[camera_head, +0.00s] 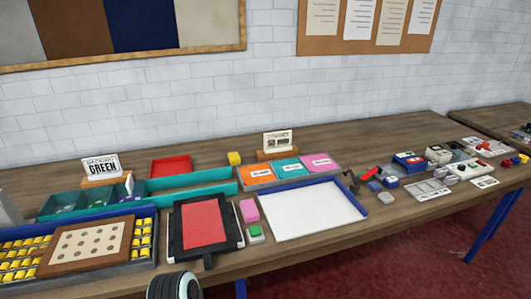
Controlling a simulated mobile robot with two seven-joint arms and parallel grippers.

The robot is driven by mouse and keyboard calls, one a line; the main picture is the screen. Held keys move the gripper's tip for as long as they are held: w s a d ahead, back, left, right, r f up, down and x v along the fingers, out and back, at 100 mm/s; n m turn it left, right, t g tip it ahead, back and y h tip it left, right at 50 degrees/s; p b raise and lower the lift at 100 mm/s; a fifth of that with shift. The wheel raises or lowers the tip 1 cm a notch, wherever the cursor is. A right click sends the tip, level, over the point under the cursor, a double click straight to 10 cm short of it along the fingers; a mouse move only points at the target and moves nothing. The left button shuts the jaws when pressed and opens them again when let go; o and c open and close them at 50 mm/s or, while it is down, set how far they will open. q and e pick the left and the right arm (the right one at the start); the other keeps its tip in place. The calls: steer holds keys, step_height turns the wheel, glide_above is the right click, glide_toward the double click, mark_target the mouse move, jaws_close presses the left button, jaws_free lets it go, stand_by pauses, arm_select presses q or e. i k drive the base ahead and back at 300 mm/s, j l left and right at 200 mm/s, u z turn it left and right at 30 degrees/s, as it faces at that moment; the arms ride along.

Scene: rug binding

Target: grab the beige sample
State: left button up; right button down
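A beige panel (207,22) is the rightmost of several panels in a wood-framed board at the top left of the head view. Beside it are navy, brown and grey panels. I see no loose piece on the table that is clearly a beige sample. A red piece (204,222) lies on a black frame on the table. A dark rounded part with a pale ring shows at the bottom edge, probably part of my own arm. Neither gripper's fingers show.
A white tray with a blue rim (364,206) lies mid-table. Left of it are a pink block (249,210) and a yellow-block tray with a brown holed board (88,244). Teal bins, sample cards (284,168) and signs stand behind. Small tools crowd the right.

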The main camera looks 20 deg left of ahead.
mark_target(81, 247)
steer(key=j+u, duration=0.15)
steer(key=u, duration=2.05)
steer(key=i+j, duration=0.15)
steer(key=j, duration=0.25)
steer(key=i+j+z, duration=0.15)
steer(key=j, duration=0.25)
steer(key=i+j, duration=0.1)
steer(key=j, duration=0.35)
steer(key=i+j+z, duration=0.15)
steer(key=j, duration=0.25)
steer(key=i+j, duration=0.1)
steer(key=j, duration=0.35)
steer(key=z, duration=0.05)
